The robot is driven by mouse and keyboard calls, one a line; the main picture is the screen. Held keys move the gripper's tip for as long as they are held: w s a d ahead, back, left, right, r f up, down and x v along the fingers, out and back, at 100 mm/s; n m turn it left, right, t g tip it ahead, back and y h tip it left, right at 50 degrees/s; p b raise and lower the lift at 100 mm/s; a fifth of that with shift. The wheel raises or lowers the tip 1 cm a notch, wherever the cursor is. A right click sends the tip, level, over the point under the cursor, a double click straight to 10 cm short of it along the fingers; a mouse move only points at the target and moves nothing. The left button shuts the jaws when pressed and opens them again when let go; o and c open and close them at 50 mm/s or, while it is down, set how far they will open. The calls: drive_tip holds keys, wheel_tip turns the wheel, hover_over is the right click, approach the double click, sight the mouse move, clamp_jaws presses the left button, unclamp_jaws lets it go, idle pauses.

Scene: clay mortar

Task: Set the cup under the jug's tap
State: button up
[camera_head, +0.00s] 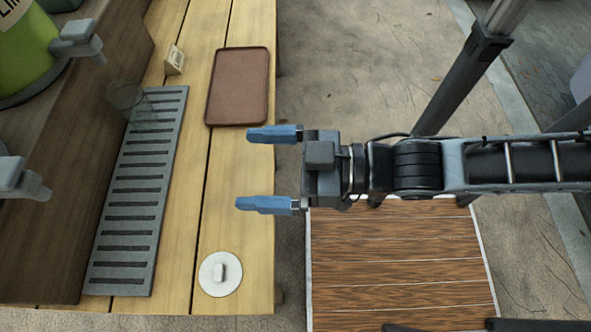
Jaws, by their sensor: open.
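A clear glass cup (127,99) stands upright at the far end of the grey slotted drip tray (117,258), close to the wooden riser. It is faint and hard to make out. A green jug (22,52) sits on the riser at the top left, cut off by the frame, with a grey tap (79,41) pointing toward the tray. A second grey tap (22,182) shows at the left edge; its jug is mostly out of view. My gripper (268,168) is open and empty, at the table's right edge, well to the right of the cup.
A brown tray (238,88) and a small sign card (175,59) are at the back of the wooden table. A white disc with a knob (220,273) lies near the front. The wooden riser (60,150) bounds the drip tray on the left. Planks between tray and disc are clear.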

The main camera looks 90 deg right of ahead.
drive_tip(key=s, duration=0.1)
drive_tip(key=s+a+g, duration=0.1)
drive_tip(key=s, duration=0.1)
drive_tip(key=s+g+y, duration=0.1)
drive_tip(key=shift+s+a+r+n, duration=0.25)
drive_tip(key=shift+a+r+n, duration=0.05)
drive_tip(key=shift+a, duration=0.1)
